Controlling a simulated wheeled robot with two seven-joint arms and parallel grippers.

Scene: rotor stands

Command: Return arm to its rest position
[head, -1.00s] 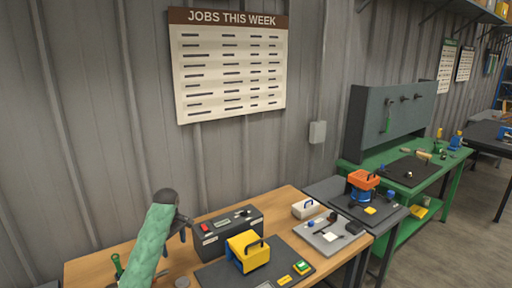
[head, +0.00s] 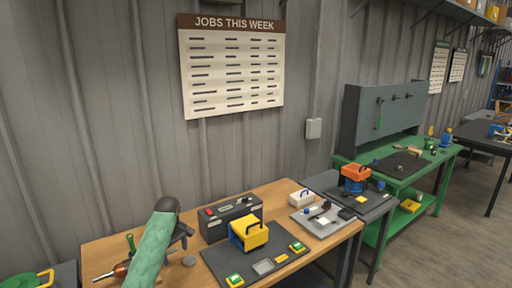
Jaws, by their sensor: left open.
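My left arm, in a green sleeve, comes in from the lower left over the left part of the wooden workbench (head: 92,250). Its dark left gripper (head: 184,238) is open and appears empty, just left of a black box with a handle (head: 228,222). I cannot tell how high it is above the bench. My right gripper is not in view.
A green-handled tool (head: 131,243), an orange tool (head: 119,271) and a grey disc (head: 189,261) lie close to my left arm.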

